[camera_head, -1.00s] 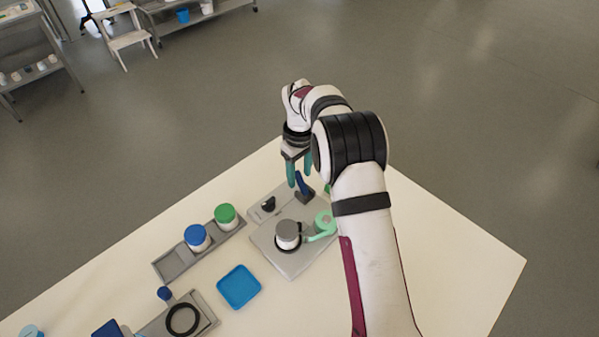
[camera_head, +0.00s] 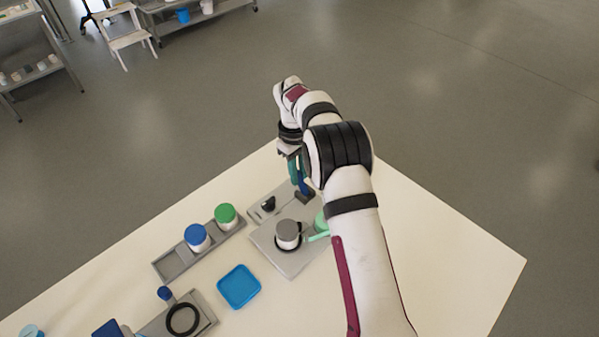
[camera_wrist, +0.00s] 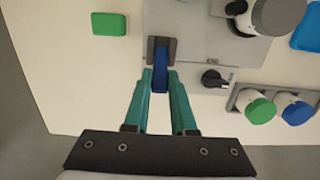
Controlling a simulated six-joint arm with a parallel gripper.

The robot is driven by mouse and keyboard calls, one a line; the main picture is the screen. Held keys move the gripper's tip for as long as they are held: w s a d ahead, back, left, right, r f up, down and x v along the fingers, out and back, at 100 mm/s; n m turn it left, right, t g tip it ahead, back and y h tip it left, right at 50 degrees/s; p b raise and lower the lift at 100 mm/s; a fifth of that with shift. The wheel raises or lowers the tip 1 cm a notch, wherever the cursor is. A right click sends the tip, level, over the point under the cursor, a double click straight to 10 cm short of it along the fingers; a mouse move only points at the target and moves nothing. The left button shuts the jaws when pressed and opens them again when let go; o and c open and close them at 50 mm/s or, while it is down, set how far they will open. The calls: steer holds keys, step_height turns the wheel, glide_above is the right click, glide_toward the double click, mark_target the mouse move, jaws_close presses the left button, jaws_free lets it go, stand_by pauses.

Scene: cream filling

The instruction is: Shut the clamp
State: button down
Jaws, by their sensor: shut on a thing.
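The clamp is a blue lever in a dark grey bracket at the far edge of a grey base plate (camera_head: 272,244). My gripper (camera_wrist: 160,76) has its two teal fingers shut on the blue lever (camera_wrist: 160,82), one on each side, below the bracket (camera_wrist: 163,47) in the wrist view. In the head view the teal fingers (camera_head: 295,172) and the lever (camera_head: 305,187) stand close together, partly hidden by my arm. A white jar with a grey lid (camera_head: 288,231) sits in a dark ring on the plate.
A black knob (camera_wrist: 212,78) is beside the bracket. Jars with green (camera_head: 226,213) and blue (camera_head: 195,234) lids stand in a grey rack (camera_head: 172,267). A blue tray (camera_head: 239,287) lies in front. A mint-green part (camera_head: 320,222) is partly behind my arm.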

steer(key=shift+w+a+f+h, duration=0.1)
steer(key=shift+w+a+h, duration=0.1)
steer(key=shift+h, duration=0.1)
steer(key=c, duration=0.7)
jaws_free()
steer(key=shift+c, duration=0.2)
step_height(320, 180, up, 12)
steer(key=w+a, duration=0.1)
steer(key=shift+a, duration=0.15)
steer(key=shift+w, duration=0.1)
